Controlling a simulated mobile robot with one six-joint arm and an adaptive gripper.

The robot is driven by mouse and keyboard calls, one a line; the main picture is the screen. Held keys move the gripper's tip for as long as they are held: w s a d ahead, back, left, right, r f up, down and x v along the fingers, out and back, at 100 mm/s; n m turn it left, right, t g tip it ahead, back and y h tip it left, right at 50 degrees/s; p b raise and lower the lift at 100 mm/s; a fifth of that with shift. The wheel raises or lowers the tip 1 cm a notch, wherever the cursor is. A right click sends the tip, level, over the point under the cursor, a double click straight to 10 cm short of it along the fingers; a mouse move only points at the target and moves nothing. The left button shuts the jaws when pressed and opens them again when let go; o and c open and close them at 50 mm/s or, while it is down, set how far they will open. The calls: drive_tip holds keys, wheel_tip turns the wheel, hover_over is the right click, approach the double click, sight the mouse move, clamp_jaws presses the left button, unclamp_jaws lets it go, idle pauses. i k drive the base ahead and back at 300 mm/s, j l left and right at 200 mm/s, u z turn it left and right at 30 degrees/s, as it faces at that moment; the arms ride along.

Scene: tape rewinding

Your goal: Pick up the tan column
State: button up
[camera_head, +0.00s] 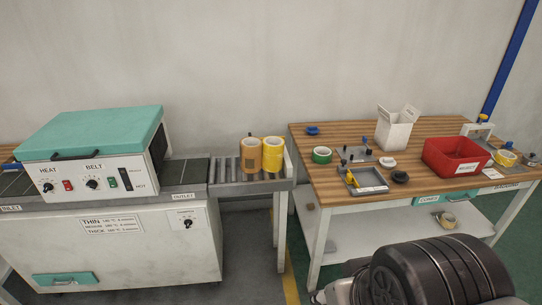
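Two upright columns stand side by side on the short roller conveyor at the machine's outlet. The left one is a tan-orange column (251,155) with a small brown patch low on its front. The right one is a yellow column (273,154), very close to it; I cannot tell whether they touch. Both look like rolls of tape with open tops. My gripper is not in view. Only dark, ribbed parts of my arm show at the bottom right, far from the columns.
A teal-lidded heating machine (93,140) stands left of the roller conveyor (228,171). Floor shows between machine and bench.

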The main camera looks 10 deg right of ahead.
sight(251, 148)
drive_tip(key=i+j+z, duration=0.1)
drive_tip(key=i, duration=0.35)
drive_tip(key=i+j+z, duration=0.1)
drive_tip(key=i, duration=0.4)
drive_tip(key=i+j+z, duration=0.1)
drive_tip(key=i+j, duration=0.15)
drive_tip(key=i, duration=0.2)
drive_tip(key=i+j+z, duration=0.15)
drive_tip(key=i, duration=0.3)
drive_tip(key=i+j+z, duration=0.1)
drive_tip(key=i+j, duration=0.3)
